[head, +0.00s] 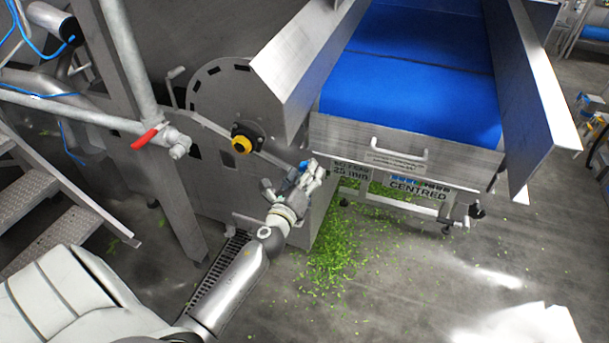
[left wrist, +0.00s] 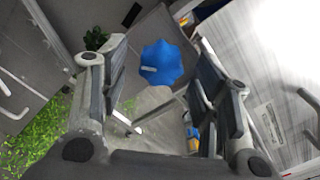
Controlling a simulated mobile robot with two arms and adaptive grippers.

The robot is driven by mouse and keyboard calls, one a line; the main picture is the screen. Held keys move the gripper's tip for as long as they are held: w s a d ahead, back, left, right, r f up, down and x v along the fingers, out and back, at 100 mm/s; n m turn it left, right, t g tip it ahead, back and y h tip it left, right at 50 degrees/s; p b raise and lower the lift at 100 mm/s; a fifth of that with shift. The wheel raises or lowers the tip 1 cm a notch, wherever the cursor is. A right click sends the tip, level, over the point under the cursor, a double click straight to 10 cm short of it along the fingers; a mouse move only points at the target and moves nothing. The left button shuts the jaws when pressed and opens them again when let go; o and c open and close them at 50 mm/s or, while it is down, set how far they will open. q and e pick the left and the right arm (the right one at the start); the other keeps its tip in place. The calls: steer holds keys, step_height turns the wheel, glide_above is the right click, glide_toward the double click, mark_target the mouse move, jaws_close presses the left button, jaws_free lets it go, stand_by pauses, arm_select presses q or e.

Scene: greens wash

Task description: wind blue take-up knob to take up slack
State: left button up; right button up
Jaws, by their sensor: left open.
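The blue take-up knob (head: 303,166) is on the machine's side, at the front left corner of the blue belt conveyor, partly hidden by my left gripper (head: 306,177). In the left wrist view the blue knob (left wrist: 160,63) is lobed, with a pale mark on its face. There my left gripper (left wrist: 163,85) is open, one finger on each side of the line to the knob. The knob appears beyond the fingertips, and I see no finger touching it. My right gripper is not in view.
The blue belt (head: 410,85) lies between steel side guards. A handled front panel (head: 400,145) and signs reading "25 mm" and "CENTRED" are close right of the gripper. Left are a yellow-capped shaft (head: 242,144) and red-handled valve (head: 145,138). Green scraps (head: 335,250) litter the floor.

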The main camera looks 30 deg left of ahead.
arm_select(q)
steer(key=v, duration=1.1)
steer(key=shift+s+d, duration=0.2)
steer(key=shift+s, duration=0.2)
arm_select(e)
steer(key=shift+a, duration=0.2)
